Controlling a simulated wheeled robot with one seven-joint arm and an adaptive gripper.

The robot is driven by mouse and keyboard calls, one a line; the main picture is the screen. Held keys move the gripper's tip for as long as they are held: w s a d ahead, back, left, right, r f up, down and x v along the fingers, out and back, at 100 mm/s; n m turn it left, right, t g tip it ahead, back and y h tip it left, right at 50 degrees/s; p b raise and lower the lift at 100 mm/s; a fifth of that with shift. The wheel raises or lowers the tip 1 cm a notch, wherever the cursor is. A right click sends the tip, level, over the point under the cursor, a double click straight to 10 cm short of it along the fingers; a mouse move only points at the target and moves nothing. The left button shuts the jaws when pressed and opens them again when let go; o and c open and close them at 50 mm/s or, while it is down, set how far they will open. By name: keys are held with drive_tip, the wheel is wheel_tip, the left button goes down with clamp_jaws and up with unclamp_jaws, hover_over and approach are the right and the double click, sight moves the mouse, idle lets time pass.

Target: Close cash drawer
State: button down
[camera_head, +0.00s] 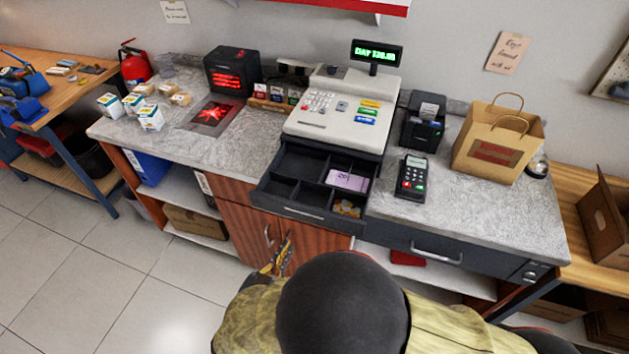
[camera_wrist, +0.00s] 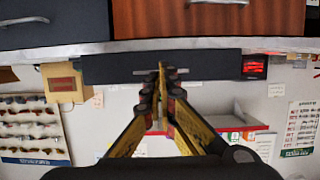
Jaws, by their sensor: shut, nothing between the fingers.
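The cash drawer (camera_head: 304,212) is pulled out beneath the pale cash register (camera_head: 340,122). Its dark tray has several compartments, with a purple banknote stack (camera_head: 347,180) and coins (camera_head: 347,208) on the right side. My gripper (camera_head: 284,250) is below and in front of the drawer, before the reddish cabinet doors, partly hidden by my arm. In the wrist view, which looks upside down, my gripper (camera_wrist: 161,68) is shut and empty. Its fingertips overlap the dark drawer front (camera_wrist: 215,65) near its silver handle; I cannot tell whether they touch it.
A card terminal (camera_head: 412,177), a receipt printer (camera_head: 423,121) and a paper bag (camera_head: 498,139) stand right of the register. A small heater (camera_head: 232,71) and small boxes (camera_head: 150,117) are at left. The grey counter (camera_head: 470,208) has a closed handled drawer (camera_head: 436,253) below it.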

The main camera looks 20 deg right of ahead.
drive_tip(key=b, duration=1)
approach(320, 177)
drive_tip(key=w+d+f, duration=0.2)
drive_tip(key=w+f, duration=0.1)
drive_tip(key=w+d, duration=0.2)
drive_tip(key=w, duration=0.1)
drive_tip(key=w+d, duration=0.2)
drive_tip(key=w, duration=0.1)
drive_tip(key=w+d, duration=0.3)
drive_tip(key=shift+w+r, duration=0.1)
drive_tip(key=shift+w, duration=0.1)
drive_tip(key=s+a+p, duration=0.1)
drive_tip(key=s, duration=0.1)
drive_tip(key=s+a+p, duration=0.2)
drive_tip(key=shift+a+r, duration=0.15)
drive_tip(key=shift+s+a+p, duration=0.25)
drive_tip(key=shift+s+p, duration=0.1)
drive_tip(key=shift+s, duration=0.15)
